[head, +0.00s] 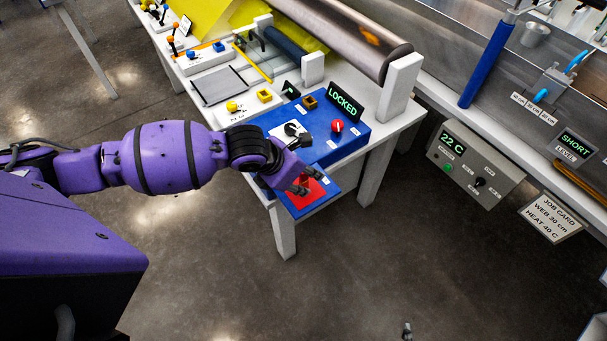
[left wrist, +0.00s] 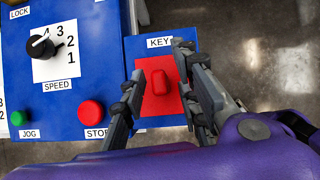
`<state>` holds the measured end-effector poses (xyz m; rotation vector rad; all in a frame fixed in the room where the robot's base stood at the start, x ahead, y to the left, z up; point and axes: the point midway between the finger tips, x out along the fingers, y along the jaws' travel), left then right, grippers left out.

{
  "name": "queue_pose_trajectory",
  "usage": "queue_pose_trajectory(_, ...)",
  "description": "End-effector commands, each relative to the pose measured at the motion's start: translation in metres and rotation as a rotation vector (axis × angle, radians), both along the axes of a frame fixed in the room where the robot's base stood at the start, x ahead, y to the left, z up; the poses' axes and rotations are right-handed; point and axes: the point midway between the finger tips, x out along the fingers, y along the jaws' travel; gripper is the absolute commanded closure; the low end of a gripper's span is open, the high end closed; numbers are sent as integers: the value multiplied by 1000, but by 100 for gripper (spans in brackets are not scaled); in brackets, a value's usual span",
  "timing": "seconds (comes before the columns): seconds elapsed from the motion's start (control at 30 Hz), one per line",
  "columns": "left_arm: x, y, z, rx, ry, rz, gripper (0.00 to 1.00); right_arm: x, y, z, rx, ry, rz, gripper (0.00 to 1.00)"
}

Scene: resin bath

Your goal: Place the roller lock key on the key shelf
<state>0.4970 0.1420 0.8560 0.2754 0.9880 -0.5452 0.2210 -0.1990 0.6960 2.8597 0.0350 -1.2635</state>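The red roller lock key (left wrist: 158,83) lies on the red square of the blue key shelf (left wrist: 165,43), marked KEY in the left wrist view. My left gripper (left wrist: 161,60) is open, with one finger on each side of the key and a gap on both sides. In the head view my left gripper (head: 302,184) is over the key shelf (head: 322,196), and the key cannot be made out there. A small grey tip at the bottom edge of the head view looks like my right gripper (head: 407,330); its fingers do not show clearly.
The blue control panel (head: 355,138) beside the shelf carries a LOCKED display (head: 342,101), a red round control (head: 337,126) and a black speed knob (left wrist: 42,46). A red STOP button (left wrist: 92,112) is close to my left finger. Open floor lies in front of the table.

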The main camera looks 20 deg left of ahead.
Motion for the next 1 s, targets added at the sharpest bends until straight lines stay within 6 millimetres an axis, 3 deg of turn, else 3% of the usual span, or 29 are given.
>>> queue_pose_trajectory(0.37, -2, 3, 11, 0, -3, -1, 70, 5, 2, 4, 4, -10, -2, 100)
queue_pose_trajectory(0.8, -41, 30, 85, 2, -3, -1, 70, -3, -2, 1, -6, 6, 9, 100)
queue_pose_trajectory(1.0, -50, 36, 102, 0, 0, 0, 70, -5, -2, 2, -5, 8, 8, 100)
